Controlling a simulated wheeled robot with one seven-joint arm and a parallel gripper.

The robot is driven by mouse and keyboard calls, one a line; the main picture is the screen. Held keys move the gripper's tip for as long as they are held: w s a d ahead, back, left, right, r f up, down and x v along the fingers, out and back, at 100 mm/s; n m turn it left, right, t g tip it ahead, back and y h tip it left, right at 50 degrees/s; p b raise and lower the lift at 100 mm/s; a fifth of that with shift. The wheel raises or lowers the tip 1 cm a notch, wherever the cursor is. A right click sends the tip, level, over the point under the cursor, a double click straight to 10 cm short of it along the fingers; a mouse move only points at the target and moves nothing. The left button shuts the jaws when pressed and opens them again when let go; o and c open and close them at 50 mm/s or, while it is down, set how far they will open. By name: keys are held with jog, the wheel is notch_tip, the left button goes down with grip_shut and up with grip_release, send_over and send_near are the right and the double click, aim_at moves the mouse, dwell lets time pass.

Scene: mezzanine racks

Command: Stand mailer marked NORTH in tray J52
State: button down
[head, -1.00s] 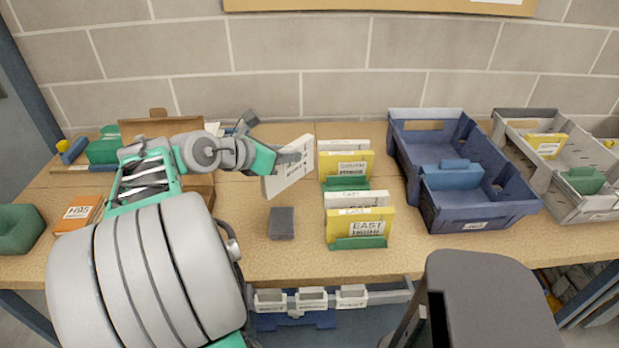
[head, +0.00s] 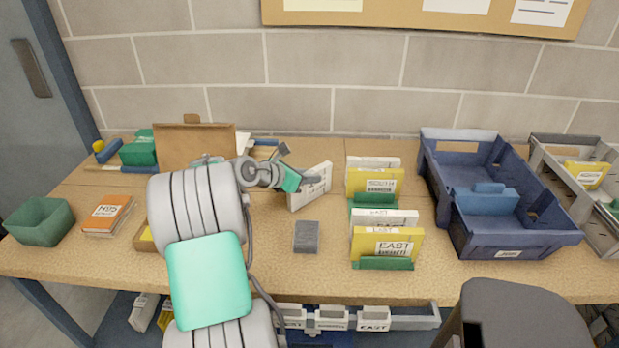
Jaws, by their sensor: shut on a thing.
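My gripper (head: 303,186) is shut on a white mailer (head: 318,190), held tilted just above the bench; print shows on its face but is too small to read. A blue tray (head: 545,243) stands right of the mailer racks; the label on its front is too small to read. It has a blue block-like piece (head: 485,203) inside. A grey tray (head: 560,205) stands at the far right, partly cut off, with a yellow mailer (head: 587,173) in it. I cannot tell which tray is J52.
Green racks (head: 383,263) hold white and yellow mailers marked SOUTH and EAST, between my gripper and the blue tray. A dark grey block (head: 306,237) lies in front of my gripper. A green bin (head: 40,220) and orange books (head: 107,214) are at left.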

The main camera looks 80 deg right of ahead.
jog(key=c, duration=1.6)
grip_release()
jog(key=shift+f, duration=0.15)
jog(key=shift+c, duration=0.2)
jog(key=o, duration=0.4)
jog(key=shift+c, duration=0.2)
